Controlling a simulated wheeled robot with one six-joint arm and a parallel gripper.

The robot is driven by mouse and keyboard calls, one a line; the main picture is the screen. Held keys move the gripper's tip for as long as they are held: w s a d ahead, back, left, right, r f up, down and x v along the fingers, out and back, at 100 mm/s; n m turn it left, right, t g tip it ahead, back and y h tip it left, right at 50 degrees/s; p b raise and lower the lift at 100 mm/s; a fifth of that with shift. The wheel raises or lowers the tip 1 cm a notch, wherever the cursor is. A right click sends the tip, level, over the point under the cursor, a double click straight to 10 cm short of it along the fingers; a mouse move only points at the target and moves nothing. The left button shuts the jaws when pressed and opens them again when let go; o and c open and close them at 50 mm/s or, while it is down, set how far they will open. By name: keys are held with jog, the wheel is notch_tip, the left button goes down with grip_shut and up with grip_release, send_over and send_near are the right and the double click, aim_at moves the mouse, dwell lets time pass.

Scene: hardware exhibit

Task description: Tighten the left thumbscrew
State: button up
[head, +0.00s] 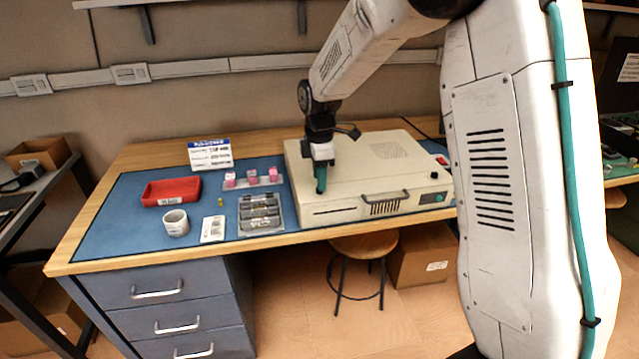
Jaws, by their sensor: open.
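A beige equipment case (405,155) sits on the right part of the workbench, with a front handle, a slot and a vent. My gripper (320,185) points down at the left part of the case, over its front top edge. Its teal fingers are open. I cannot tell whether they touch anything. The left thumbscrew cannot be made out; the gripper covers that part of the case. A small dark knob (434,175) shows near the right front of the case top; it is too small to tell whether it is a thumbscrew.
A blue mat (120,215) on the workbench holds a red bin (171,191), a white mug (176,223), a white card (213,229), a grey compartment tray (260,214) and small pink items (252,177). A sign (210,153) stands behind. A stool (365,245) is below the case.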

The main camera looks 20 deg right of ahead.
jog(key=shift+f, duration=1.4)
grip_shut()
